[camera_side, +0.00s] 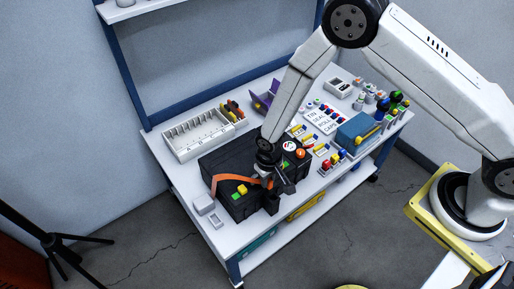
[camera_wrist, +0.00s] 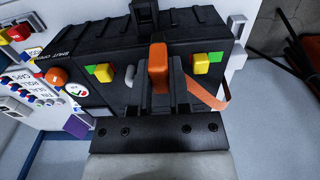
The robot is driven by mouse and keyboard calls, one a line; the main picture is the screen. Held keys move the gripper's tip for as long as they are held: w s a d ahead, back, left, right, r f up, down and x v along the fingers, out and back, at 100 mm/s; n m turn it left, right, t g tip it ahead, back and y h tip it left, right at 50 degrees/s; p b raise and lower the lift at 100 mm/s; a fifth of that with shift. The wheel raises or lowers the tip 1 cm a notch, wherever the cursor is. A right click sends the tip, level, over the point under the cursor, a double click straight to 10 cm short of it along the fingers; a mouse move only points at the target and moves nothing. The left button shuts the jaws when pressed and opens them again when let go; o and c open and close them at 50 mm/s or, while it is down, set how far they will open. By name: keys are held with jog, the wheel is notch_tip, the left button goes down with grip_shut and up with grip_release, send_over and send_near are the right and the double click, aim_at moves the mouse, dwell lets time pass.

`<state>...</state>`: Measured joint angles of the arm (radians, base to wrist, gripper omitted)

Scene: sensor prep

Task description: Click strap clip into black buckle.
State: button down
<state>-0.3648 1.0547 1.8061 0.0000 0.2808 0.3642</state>
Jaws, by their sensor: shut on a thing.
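A black case (camera_side: 222,158) lies on the white bench, and it fills the upper middle of the wrist view (camera_wrist: 90,48). My gripper (camera_side: 270,178) is over the case's front part, pointing down. In the wrist view my gripper (camera_wrist: 160,82) is shut on the orange strap clip (camera_wrist: 158,62). The orange strap (camera_wrist: 208,97) runs off to the right of the fingers; in the side view the strap (camera_side: 226,177) arcs to the left. The black buckle (camera_wrist: 145,14) sits at the case's edge beyond the clip, apart from it. My fingers partly hide the clip.
Yellow latches on green patches (camera_wrist: 103,72) (camera_wrist: 202,66) flank the clip. A white compartment tray (camera_side: 200,132) stands behind the case. A blue box (camera_side: 358,131), a label sheet (camera_side: 324,119) and several small bottles crowd the bench's right side.

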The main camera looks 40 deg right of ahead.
jog(key=shift+w+d, duration=0.8)
jog(key=shift+d, duration=0.65)
jog(key=shift+w+d, duration=0.8)
jog(key=shift+d, duration=0.65)
jog(key=shift+w+d, duration=0.8)
jog(key=shift+d, duration=0.65)
jog(key=shift+w+d, duration=0.8)
jog(key=shift+d, duration=0.7)
jog(key=shift+w+d, duration=0.8)
jog(key=shift+d, duration=0.65)
jog(key=shift+w+d, duration=0.8)
jog(key=shift+d, duration=0.7)
jog(key=shift+d, duration=0.1)
jog(key=w+d, duration=0.5)
jog(key=d, duration=0.3)
jog(key=shift+d, duration=0.3)
jog(key=shift+s+f, duration=0.1)
jog(key=shift+f, duration=2.45)
jog(key=shift+f, duration=0.1)
